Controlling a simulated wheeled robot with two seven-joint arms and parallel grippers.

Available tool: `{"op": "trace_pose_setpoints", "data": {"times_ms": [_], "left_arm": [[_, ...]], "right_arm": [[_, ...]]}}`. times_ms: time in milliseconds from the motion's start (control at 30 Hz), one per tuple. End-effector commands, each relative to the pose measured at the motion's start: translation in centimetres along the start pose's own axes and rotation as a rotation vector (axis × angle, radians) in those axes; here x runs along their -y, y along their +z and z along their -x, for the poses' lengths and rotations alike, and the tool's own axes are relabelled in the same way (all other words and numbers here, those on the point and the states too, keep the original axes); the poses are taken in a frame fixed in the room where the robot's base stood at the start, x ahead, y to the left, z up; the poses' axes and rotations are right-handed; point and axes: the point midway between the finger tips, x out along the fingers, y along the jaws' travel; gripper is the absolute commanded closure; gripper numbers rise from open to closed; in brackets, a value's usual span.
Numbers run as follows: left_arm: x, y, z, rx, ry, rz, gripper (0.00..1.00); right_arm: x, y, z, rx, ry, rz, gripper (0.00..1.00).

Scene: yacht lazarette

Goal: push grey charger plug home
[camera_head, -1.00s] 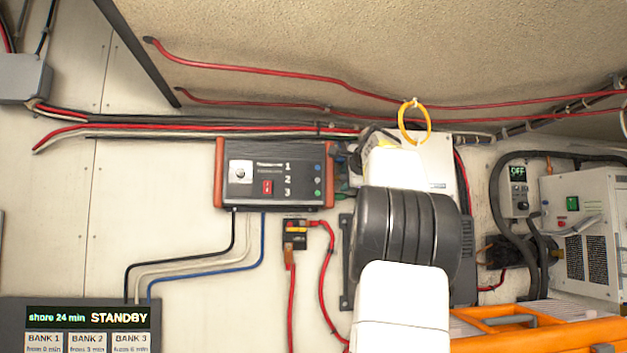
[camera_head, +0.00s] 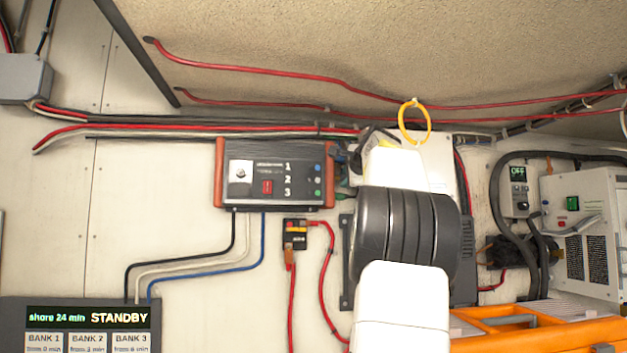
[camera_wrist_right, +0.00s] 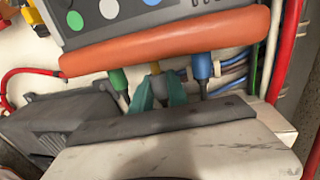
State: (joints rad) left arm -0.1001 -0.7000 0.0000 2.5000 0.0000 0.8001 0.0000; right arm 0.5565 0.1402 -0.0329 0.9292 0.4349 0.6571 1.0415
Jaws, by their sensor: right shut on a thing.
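The charger (camera_head: 275,174) is a dark box with red-orange ends on the wall, numbered 1, 2, 3. Its red-orange end (camera_wrist_right: 165,42) crosses the right wrist view. A grey plug (camera_wrist_right: 155,69) shows small at that end, between a green plug (camera_wrist_right: 118,79) and a blue plug (camera_wrist_right: 202,68). My right gripper (camera_wrist_right: 160,90) has its teal fingers closed around the grey plug or its lead, just below the charger's end. The fingers hide most of the plug, and I cannot tell how deep it sits. My left gripper is not in view.
Blue cables (camera_wrist_right: 232,72) run close beside the fingers. A small fuse block (camera_head: 295,234) with red cables sits below the charger. A white inverter-like unit (camera_head: 585,235) and an orange case (camera_head: 535,328) are at the right. A yellow ring (camera_head: 414,122) hangs above my arm.

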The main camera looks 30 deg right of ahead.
Motion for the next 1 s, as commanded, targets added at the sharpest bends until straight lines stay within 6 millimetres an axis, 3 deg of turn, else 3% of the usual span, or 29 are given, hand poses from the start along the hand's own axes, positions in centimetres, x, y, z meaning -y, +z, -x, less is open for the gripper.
{"op": "trace_pose_setpoints", "data": {"times_ms": [800, 1000], "left_arm": [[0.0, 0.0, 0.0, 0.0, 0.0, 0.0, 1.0], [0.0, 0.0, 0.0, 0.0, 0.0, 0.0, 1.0]], "right_arm": [[-0.2, 0.0, 0.0, 0.0, 0.004, 0.0, 1.0], [-0.2, 1.7, -0.1, 0.005, 0.006, 0.0, 1.0]]}}
